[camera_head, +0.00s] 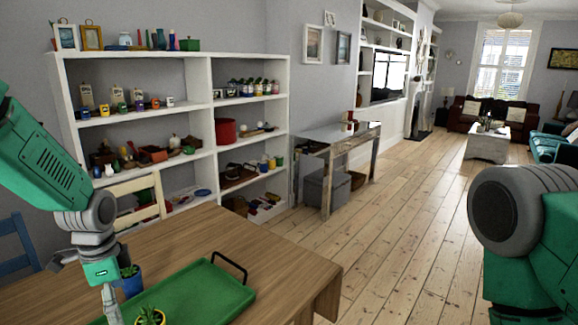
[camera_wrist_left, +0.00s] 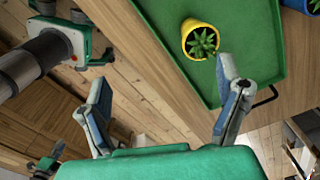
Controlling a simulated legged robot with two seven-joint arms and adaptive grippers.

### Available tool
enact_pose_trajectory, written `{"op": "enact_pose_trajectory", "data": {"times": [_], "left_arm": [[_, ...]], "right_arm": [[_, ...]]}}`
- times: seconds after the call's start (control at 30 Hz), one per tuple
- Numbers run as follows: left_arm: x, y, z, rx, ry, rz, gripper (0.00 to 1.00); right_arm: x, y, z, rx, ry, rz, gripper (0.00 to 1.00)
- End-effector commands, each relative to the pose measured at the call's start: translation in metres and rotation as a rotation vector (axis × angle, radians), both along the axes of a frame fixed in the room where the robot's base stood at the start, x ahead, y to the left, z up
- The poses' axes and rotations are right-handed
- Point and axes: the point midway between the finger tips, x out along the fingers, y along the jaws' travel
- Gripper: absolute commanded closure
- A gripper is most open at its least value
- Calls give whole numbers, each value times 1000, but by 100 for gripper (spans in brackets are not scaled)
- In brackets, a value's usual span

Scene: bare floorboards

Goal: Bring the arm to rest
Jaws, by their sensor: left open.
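My left arm (camera_head: 45,160) comes in from the left and reaches down over the wooden table (camera_head: 270,255). My left gripper (camera_head: 84,284) points down above the tabletop, near the green tray (camera_head: 205,292). In the left wrist view my left gripper (camera_wrist_left: 155,90) has its two fingers spread wide with nothing between them. A yellow pot (camera_wrist_left: 188,42) with a succulent stands on the tray, beyond the right-hand finger and apart from it as far as I can tell. My right arm (camera_head: 500,210) shows at the right edge; its gripper is not visible in the head view.
A blue pot (camera_head: 132,285) with a plant stands by the tray, close to the left gripper. The tray has a black handle (camera_head: 232,262). A cream chair (camera_head: 137,200) and a white shelf unit (camera_head: 205,140) stand behind the table. The floorboards (camera_head: 400,230) to the right are clear.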

Motion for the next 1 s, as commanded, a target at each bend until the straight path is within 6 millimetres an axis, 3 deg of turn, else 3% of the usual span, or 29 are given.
{"op": "enact_pose_trajectory", "data": {"times": [0.23, 0.47, 0.57, 0.73, 0.83, 1.0], "left_arm": [[-24, -14, -49, -4, -1, 110, 14], [-74, -27, -111, -15, -6, 285, 14], [-108, -38, -142, -16, -5, 396, 14], [-191, -58, -188, -15, -10, 640, 14], [-237, -67, -200, -15, -20, 775, 14], [-303, -73, -204, -18, -31, 973, 14]], "right_arm": [[1, -1, 0, -1, -2, -2, 74], [0, -1, 0, -1, -1, -2, 74], [0, -1, 0, -1, -1, -2, 74], [0, 0, 0, -1, -1, -1, 74], [0, 0, 0, -1, -1, -1, 74], [0, -1, 0, -1, -1, -2, 74]]}}
